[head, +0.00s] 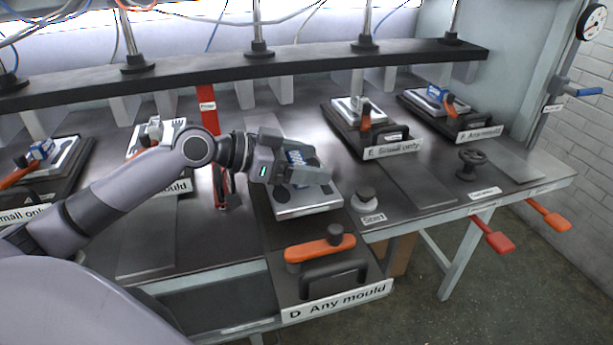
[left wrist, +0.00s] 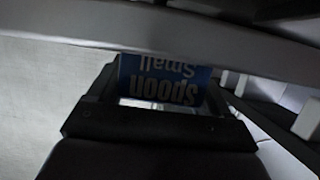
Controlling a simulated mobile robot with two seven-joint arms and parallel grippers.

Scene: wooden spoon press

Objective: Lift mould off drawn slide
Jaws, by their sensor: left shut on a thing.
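Slide D (head: 270,225) is drawn out past the table's front edge, with an orange lever (head: 312,252) and a black handle at its front. A silver mould plate (head: 305,211) with a blue block (head: 296,157) is over its rear part. My left gripper (head: 308,172) is above the plate, shut on the mould by its blue block. The left wrist view shows the blue block (left wrist: 165,78) between dark jaws, with upside-down lettering that appears to read "Small spoon". Whether the plate touches the slide is hard to tell. My right gripper is out of view.
A dark press beam (head: 200,72) on steel rods runs behind. Slide E (head: 365,140) and slide F (head: 450,118) hold moulds to the right. A round knob (head: 366,196) stands just right of the mould. Red and orange pedals (head: 495,238) stick out at right.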

